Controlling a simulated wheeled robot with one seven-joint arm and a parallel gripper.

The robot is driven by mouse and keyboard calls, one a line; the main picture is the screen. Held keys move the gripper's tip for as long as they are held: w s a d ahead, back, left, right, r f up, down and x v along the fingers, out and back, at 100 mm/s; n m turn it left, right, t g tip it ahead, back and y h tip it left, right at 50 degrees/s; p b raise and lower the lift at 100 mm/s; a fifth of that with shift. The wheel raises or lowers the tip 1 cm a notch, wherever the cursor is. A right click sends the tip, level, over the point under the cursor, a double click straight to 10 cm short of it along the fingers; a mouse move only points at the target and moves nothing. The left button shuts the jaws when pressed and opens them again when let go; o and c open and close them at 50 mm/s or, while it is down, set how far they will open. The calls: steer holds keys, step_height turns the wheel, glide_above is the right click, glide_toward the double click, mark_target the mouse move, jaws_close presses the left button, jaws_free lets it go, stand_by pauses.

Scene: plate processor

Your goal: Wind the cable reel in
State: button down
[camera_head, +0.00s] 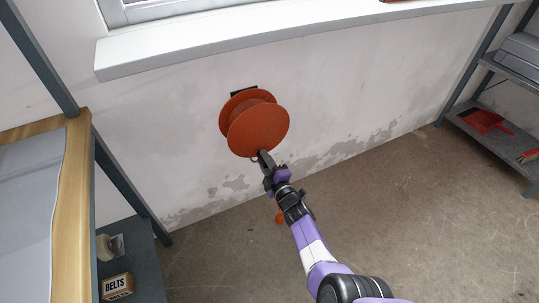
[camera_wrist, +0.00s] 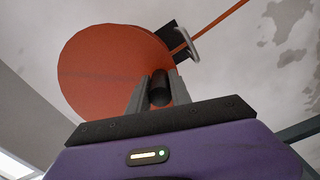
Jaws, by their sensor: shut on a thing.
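The orange cable reel (camera_head: 259,130) with two round flanges is mounted on the wall below the window sill. It also fills much of the wrist view (camera_wrist: 100,70). My gripper (camera_head: 263,158) is at the lower edge of the reel's front flange. In the wrist view my gripper (camera_wrist: 159,92) has its two grey fingers shut on a dark, round crank handle (camera_wrist: 159,85) on the flange. The orange cable (camera_wrist: 222,25) runs from the reel past a pale metal loop (camera_wrist: 188,45). In the head view most of the cable and the handle are hidden.
A small orange object (camera_head: 280,218) shows near the floor beside my arm. A wooden-topped bench (camera_head: 78,180) stands at left, with a BELTS box (camera_head: 117,286) on its lower shelf. A grey shelf rack (camera_head: 490,125) holds a red dustpan (camera_head: 484,120) at right. Floor between is clear.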

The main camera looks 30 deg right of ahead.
mark_target(242, 149)
steer(key=shift+a+r+p, duration=0.25)
steer(key=shift+a+p, duration=0.2)
steer(key=shift+a, duration=0.55)
steer(key=shift+a+r+m+p, duration=0.3)
steer(key=shift+a+m+p, duration=0.25)
steer(key=shift+a+m, duration=0.15)
steer(key=shift+a+r+p, duration=0.65)
steer(key=shift+a+p, duration=0.35)
steer(key=shift+a+r+p, duration=0.5)
steer(key=shift+r+p, duration=0.05)
steer(key=shift+p, duration=0.05)
steer(key=shift+w+d+r, duration=0.2)
steer(key=shift+d+r, duration=0.05)
steer(key=shift+r, duration=0.2)
steer(key=c, duration=1.2)
jaws_free()
steer(key=shift+s+f, duration=0.1)
steer(key=shift+f, duration=0.1)
